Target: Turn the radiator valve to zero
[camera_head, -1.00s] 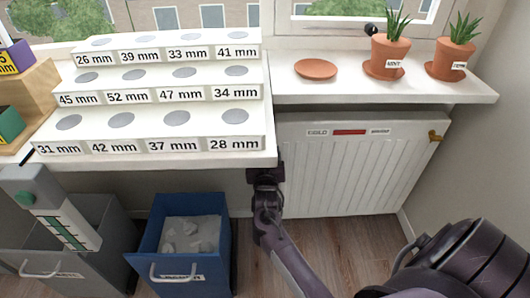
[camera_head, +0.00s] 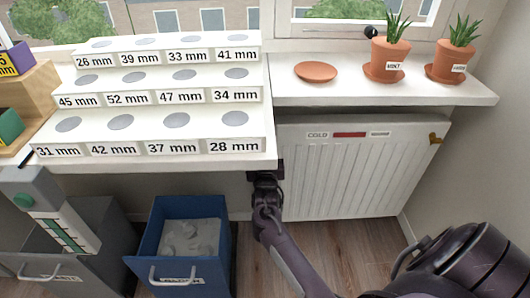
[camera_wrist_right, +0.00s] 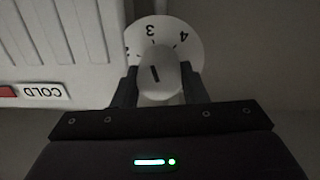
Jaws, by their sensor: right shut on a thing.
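The radiator valve shows in the right wrist view as a white dial plate (camera_wrist_right: 191,54) with a rounded pale knob (camera_wrist_right: 158,62) in front of it. The numbers 3 and 4 are readable upside down, and a 2 shows partly at the left edge. A dark mark sits on the lower part of the knob; which number it points to I cannot tell. My right gripper (camera_wrist_right: 157,80) is shut on the knob, one finger on each side. In the head view the right gripper (camera_head: 265,173) is at the radiator's left end, and the desk hides the valve. My left gripper is out of view.
The white radiator (camera_head: 345,175) hangs below the windowsill (camera_head: 440,88), with a COLD label (camera_wrist_right: 43,91) and red strip. The white stepped desk (camera_head: 150,155) overhangs the valve area. A blue bin (camera_head: 190,270) and a grey bin (camera_head: 50,262) stand below. Potted plants stand on the sill.

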